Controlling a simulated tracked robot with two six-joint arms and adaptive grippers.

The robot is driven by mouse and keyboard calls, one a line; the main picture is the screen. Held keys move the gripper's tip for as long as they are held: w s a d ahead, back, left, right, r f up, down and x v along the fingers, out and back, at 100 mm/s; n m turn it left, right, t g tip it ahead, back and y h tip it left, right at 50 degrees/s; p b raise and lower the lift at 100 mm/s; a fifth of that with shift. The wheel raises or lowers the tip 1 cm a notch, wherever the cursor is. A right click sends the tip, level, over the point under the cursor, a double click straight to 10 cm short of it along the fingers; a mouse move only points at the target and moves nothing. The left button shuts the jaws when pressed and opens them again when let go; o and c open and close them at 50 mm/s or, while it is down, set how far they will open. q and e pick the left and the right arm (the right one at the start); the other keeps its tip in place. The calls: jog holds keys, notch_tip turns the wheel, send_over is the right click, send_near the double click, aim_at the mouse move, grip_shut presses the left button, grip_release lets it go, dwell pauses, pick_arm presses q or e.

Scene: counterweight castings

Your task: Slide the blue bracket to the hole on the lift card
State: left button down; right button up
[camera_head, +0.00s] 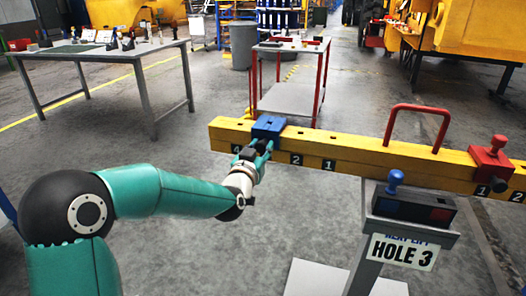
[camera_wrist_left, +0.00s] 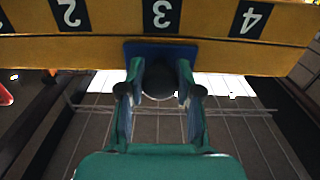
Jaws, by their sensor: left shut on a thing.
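The blue bracket (camera_head: 269,125) sits on the yellow beam (camera_head: 340,148), between the labels 4 and 2 in the head view. In the left wrist view the blue bracket (camera_wrist_left: 136,49) lines up with label 3 (camera_wrist_left: 162,15), with labels 2 and 4 to either side. My left gripper (camera_head: 264,147) is shut on the bracket's front part; it also shows in the left wrist view (camera_wrist_left: 159,88), its fingers either side of a dark rounded part. The lift card (camera_head: 401,252) reads HOLE 3. My right gripper is not in view.
A red bracket (camera_head: 490,164) sits on the beam's right part, and a red handle (camera_head: 417,110) rises from the beam. A stand with a blue-knobbed box (camera_head: 412,206) is in front. A red-framed cart (camera_head: 289,97) and a workbench (camera_head: 98,51) stand behind.

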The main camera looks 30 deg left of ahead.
pick_arm(q)
jog(key=shift+w+r, duration=0.1)
jog(key=shift+r, duration=0.05)
jog(key=c, duration=1.2)
grip_release()
jog(key=o, duration=0.4)
jog(key=shift+w, duration=0.25)
jog(key=shift+o, duration=0.2)
jog(key=shift+s, duration=0.1)
jog(key=shift+s, duration=0.15)
jog(key=v, duration=1.1)
jog(key=shift+s, duration=0.35)
jog(key=shift+d+f, duration=0.15)
jog(key=shift+f, duration=0.1)
